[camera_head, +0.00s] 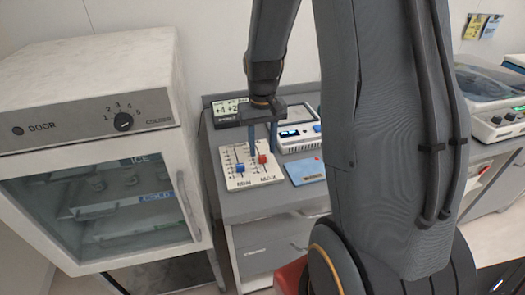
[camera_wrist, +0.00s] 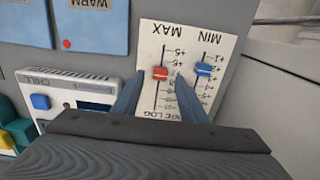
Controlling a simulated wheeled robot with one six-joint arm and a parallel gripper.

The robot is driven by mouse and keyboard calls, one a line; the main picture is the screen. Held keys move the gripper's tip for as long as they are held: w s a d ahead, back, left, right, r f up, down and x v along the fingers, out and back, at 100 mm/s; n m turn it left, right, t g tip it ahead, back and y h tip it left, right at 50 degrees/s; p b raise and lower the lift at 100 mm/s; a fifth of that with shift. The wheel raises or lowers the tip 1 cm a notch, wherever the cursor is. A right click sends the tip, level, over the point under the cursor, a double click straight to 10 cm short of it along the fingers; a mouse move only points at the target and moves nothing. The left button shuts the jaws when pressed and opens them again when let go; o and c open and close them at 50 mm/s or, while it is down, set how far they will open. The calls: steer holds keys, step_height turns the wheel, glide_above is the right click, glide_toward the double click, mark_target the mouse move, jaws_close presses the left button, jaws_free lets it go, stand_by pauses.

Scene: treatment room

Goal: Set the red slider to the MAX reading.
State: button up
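A white slider panel (camera_head: 236,183) lies on the grey counter and also shows upside down in the wrist view (camera_wrist: 222,52). Its red slider (camera_head: 262,159) is on the MAX track, partway along the scale; it also shows in the wrist view (camera_wrist: 160,73). The blue slider (camera_head: 240,168) is on the MIN track and shows in the wrist view too (camera_wrist: 203,69). My gripper (camera_head: 263,151) points down over the panel. Its two fingers are apart, with the red slider between the tips in the wrist view (camera_wrist: 159,80). Contact is not visible.
A small display (camera_head: 230,108) reading about +4 +2 stands behind the panel. A white device (camera_head: 298,134) with a blue button and a blue WARM card (camera_head: 306,171) lie to the right. A fridge cabinet (camera_head: 90,95) stands left of the counter.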

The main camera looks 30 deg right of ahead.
mark_target(262, 159)
steer(key=shift+f, duration=1.4)
jaws_close()
